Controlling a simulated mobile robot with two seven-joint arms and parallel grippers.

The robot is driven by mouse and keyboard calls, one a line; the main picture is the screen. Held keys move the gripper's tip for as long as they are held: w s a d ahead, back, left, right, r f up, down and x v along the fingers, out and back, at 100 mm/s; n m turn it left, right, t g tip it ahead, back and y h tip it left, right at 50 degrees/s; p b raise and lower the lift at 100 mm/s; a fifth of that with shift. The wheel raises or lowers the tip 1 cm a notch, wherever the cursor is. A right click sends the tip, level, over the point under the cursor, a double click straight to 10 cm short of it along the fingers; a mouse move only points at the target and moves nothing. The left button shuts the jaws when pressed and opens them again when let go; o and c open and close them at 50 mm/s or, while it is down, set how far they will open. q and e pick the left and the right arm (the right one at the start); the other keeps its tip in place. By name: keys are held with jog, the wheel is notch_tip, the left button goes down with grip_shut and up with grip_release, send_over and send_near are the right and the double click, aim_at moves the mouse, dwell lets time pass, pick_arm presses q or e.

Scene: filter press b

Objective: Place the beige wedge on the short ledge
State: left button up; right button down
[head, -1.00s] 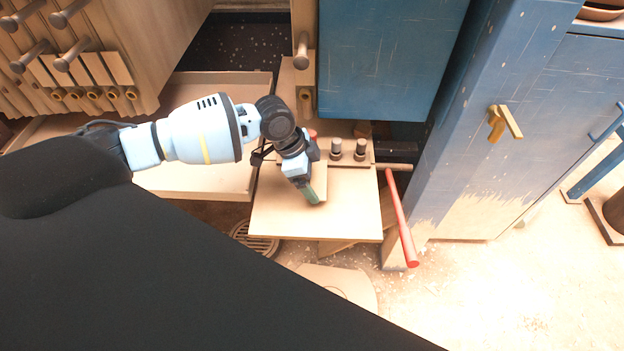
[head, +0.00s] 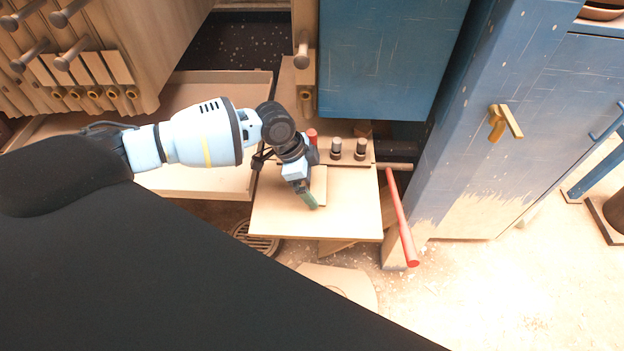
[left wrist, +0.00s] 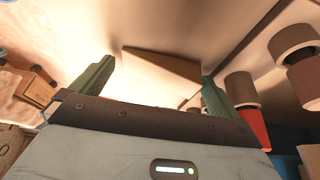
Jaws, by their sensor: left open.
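The beige wedge (head: 320,184) lies on a pale board (head: 350,217), which looks like the short ledge, though I cannot be sure of that. My left gripper (head: 309,201) is open, low over the board at the wedge's left side, and hides part of it. My right gripper is not in view.
A blue cabinet (head: 480,120) stands to the right. The board's front right part is clear.

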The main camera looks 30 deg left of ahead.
pick_arm(q)
jog(key=v, duration=1.1)
jog(key=shift+r+p, duration=0.3)
jog(key=shift+p, duration=0.1)
